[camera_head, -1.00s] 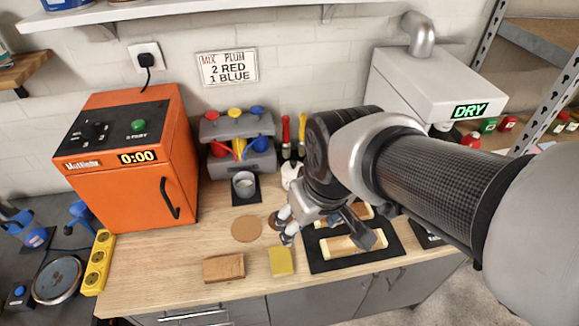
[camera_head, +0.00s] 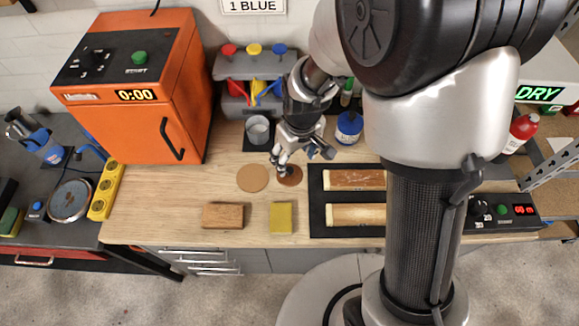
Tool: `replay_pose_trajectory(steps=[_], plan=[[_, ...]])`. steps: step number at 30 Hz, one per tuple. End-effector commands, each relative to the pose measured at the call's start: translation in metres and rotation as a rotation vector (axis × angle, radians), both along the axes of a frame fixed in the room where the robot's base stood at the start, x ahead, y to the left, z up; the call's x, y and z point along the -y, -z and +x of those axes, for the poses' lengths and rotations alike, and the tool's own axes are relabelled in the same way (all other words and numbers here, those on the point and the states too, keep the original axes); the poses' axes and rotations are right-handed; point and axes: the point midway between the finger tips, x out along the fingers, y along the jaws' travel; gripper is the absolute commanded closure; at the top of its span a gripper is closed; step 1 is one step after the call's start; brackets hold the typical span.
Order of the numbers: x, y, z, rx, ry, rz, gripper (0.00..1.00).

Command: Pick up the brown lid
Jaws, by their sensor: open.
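A dark brown round disc, which looks like the brown lid (camera_head: 290,177), lies flat on the wooden workbench. My gripper (camera_head: 279,166) is open and points down just above and behind its left part. The fingers cover some of the lid's far edge, and I cannot tell whether they touch it. A lighter tan disc (camera_head: 252,178) lies flat just left of the lid.
A black mat (camera_head: 317,196) with two wooden pieces lies to the right. A brown block (camera_head: 222,216) and a yellow sponge (camera_head: 281,217) lie in front. A grey cup (camera_head: 258,129) and a blue jar (camera_head: 349,127) stand behind. An orange oven (camera_head: 130,90) stands at left.

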Motion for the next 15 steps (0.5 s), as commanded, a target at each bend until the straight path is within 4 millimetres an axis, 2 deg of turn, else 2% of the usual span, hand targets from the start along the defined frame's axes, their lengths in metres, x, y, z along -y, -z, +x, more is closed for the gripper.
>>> replay_pose_trajectory(steps=[1,4,15], plan=[[-0.001,0.014,0.0,-0.004,0.0,-0.001,0.35],[-0.002,0.03,0.002,-0.003,-0.001,-0.001,0.35],[-0.005,0.054,0.007,0.0,0.0,0.0,0.35]])
